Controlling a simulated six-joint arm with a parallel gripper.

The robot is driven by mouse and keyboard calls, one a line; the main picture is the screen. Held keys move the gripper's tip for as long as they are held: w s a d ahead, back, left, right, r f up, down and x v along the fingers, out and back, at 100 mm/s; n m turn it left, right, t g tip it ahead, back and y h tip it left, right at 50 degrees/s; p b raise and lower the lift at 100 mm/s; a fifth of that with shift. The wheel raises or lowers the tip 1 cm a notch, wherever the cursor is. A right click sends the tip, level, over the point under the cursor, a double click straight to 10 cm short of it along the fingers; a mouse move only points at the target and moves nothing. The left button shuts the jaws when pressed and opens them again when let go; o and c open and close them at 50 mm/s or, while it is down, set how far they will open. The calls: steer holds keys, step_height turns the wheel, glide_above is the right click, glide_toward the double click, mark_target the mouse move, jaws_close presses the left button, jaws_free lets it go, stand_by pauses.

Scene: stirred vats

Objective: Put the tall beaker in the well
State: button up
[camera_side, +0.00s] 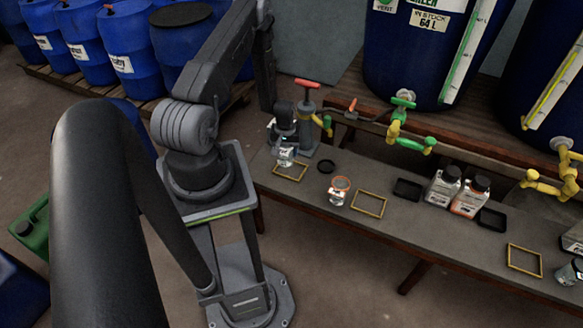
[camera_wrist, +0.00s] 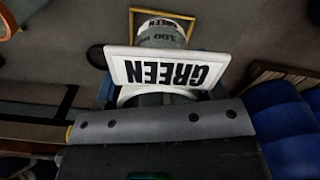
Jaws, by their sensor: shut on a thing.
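My gripper (camera_side: 285,146) is shut on a clear glass beaker (camera_side: 286,159) at the left end of the bench. The beaker is over or in a yellow square frame (camera_side: 276,175); the frame also shows in the wrist view (camera_wrist: 186,17). I cannot tell whether the beaker touches the bench. Which marked place is the well is not clear from the pictures.
A beaker with an orange rim (camera_side: 338,191) stands right of a black disc (camera_side: 326,167). Further right are another yellow frame (camera_side: 383,205), black trays (camera_side: 407,189) and bottles (camera_side: 442,187). A red-handled device (camera_side: 307,105) stands close behind my gripper. Yellow-green taps (camera_side: 397,130) overhang the bench.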

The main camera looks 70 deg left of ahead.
steer(key=shift+m, duration=0.4)
steer(key=shift+w+a+f, duration=0.5)
steer(key=shift+a+f, duration=0.15)
steer(key=shift+f, duration=0.95)
steer(key=shift+w+a+f, duration=0.45)
steer(key=shift+a+f, duration=0.2)
steer(key=shift+f, duration=0.9)
steer(key=shift+w+a+f, duration=0.5)
steer(key=shift+a+f, duration=0.15)
steer(key=shift+f, duration=0.95)
steer(key=shift+f, duration=0.1)
steer(key=o, duration=0.9)
